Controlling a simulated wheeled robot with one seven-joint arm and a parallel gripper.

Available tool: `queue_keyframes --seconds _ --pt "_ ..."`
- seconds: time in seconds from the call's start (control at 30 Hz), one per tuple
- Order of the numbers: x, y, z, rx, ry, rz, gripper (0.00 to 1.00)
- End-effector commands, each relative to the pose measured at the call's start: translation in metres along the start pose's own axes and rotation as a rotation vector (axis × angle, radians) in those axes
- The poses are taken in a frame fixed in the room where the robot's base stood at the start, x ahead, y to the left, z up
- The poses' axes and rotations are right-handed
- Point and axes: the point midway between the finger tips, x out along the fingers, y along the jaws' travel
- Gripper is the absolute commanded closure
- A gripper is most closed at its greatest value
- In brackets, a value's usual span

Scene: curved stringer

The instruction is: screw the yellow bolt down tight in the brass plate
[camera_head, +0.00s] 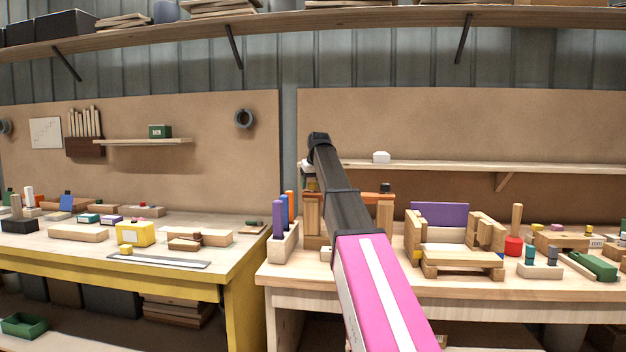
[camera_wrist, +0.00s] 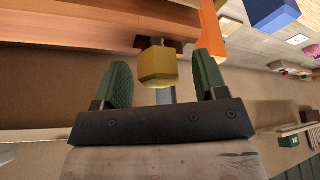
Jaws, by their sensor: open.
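The yellow bolt (camera_wrist: 157,68) shows in the wrist view with its blocky head towards me. A short stretch of its shank shows between the head and a dark brown plate-like patch (camera_wrist: 142,43) behind it. I cannot tell if that patch is the brass plate. My gripper (camera_wrist: 163,62) is open, with one green finger pad on each side of the bolt head. A gap shows between each pad and the head. In the head view my own arm hides the gripper, and I cannot make out the bolt or the plate.
An orange piece (camera_wrist: 210,32) lies close to the right finger, and a blue block (camera_wrist: 271,12) is farther right. In the head view a wooden frame (camera_head: 386,218) stands behind my arm, between a holder with purple and blue pegs (camera_head: 283,243) and a block-built stand (camera_head: 457,262).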

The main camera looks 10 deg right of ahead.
Motion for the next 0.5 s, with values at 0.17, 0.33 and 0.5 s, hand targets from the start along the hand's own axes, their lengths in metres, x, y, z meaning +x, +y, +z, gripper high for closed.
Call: queue_keyframes --seconds 0.17,0.33,0.5 --pt "0.0014 0.0 0.0 0.0 0.0 0.0 0.34" --pt "0.0013 0.0 0.0 0.0 0.0 0.0 0.54" --pt "0.0012 0.0 0.0001 0.0 0.0 0.0 0.93"
